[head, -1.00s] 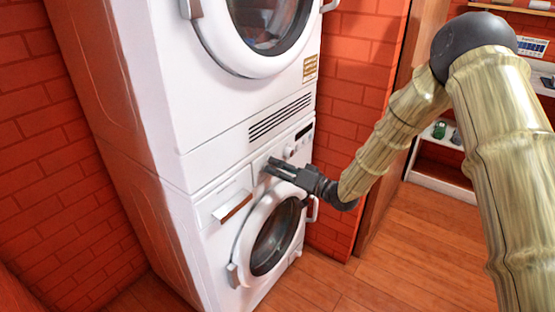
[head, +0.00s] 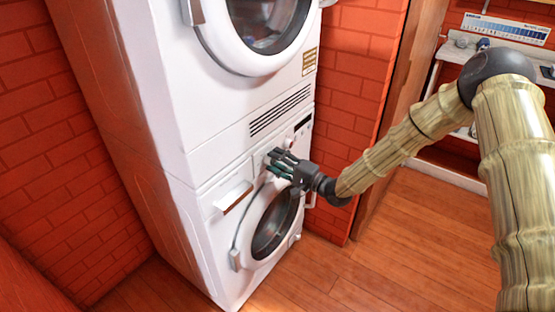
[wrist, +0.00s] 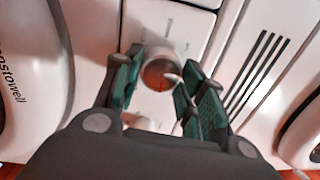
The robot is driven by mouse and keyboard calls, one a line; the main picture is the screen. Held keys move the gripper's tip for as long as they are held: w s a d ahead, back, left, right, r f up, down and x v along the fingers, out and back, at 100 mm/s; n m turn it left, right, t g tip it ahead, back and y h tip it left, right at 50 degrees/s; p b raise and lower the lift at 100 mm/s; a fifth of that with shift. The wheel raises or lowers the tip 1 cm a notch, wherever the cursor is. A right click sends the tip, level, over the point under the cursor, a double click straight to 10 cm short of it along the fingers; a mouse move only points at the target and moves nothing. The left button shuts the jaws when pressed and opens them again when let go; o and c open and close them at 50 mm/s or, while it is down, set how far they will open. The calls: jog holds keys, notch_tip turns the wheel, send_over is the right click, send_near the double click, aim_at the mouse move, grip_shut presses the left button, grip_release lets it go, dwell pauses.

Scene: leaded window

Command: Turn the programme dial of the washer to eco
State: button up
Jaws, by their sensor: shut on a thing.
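The washer (head: 212,245) is the lower white front-loading machine, with a round door and a control strip above it. In the wrist view a round dial (wrist: 158,74) with a brownish face and pale rim stands out from a white panel. A pale pointed piece shows at the dial's right edge. In the head view my gripper (head: 272,157) is at the washer's control strip and hides the dial. I cannot read any programme marks.
A second white machine (head: 170,80) is stacked on the washer. Another pale knob (wrist: 143,122) lies below the dial in the wrist view, partly behind my gripper. A brick wall (head: 352,100) stands to the right, with a shelf (head: 505,48) beyond it. The wooden floor (head: 390,250) in front is clear.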

jog(key=shift+m, duration=0.8)
jog(key=o, duration=1)
jog(key=v, duration=1.2)
